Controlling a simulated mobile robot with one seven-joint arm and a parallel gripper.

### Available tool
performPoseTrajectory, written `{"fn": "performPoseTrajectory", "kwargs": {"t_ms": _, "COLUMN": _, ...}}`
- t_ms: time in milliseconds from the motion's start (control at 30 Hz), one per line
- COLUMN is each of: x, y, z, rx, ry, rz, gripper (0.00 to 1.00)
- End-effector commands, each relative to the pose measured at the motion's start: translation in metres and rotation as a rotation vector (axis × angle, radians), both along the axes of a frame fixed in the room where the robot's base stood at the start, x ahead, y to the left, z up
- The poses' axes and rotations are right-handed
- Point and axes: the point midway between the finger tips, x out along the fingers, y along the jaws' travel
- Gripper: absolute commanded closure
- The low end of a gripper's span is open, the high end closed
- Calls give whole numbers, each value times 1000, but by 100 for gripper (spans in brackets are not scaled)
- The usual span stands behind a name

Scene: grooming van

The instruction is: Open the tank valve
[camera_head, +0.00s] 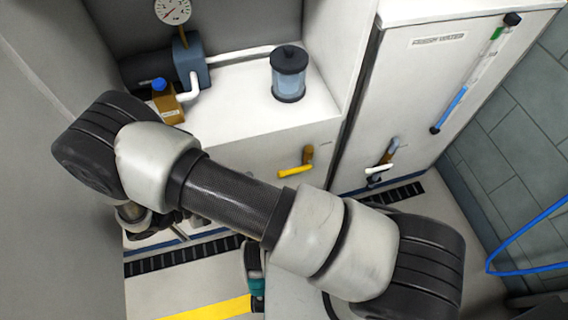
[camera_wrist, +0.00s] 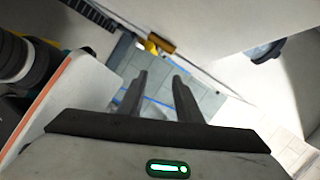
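The white tank (camera_head: 425,85) with a water label stands at the right in the head view. In the head view my arm mostly hides the gripper.
A gauge (camera_head: 172,10) hangs above. A blue hose (camera_head: 525,230) is at the right. Floor near the tank front is partly hidden by my arm.

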Motion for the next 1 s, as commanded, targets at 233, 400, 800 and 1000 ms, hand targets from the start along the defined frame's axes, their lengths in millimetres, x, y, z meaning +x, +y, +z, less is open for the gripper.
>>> {"fn": "performPoseTrajectory", "kwargs": {"t_ms": 233, "x": -14, "y": 2, "z": -43, "rx": -154, "ry": 99, "rz": 138, "gripper": 68}}
{"fn": "performPoseTrajectory", "kwargs": {"t_ms": 400, "x": -5, "y": -12, "z": -48, "rx": -163, "ry": 104, "rz": 141, "gripper": 68}}
{"fn": "performPoseTrajectory", "kwargs": {"t_ms": 800, "x": 43, "y": -82, "z": -66, "rx": -162, "ry": 103, "rz": 138, "gripper": 68}}
{"fn": "performPoseTrajectory", "kwargs": {"t_ms": 1000, "x": 65, "y": -113, "z": -75, "rx": -160, "ry": 103, "rz": 138, "gripper": 68}}
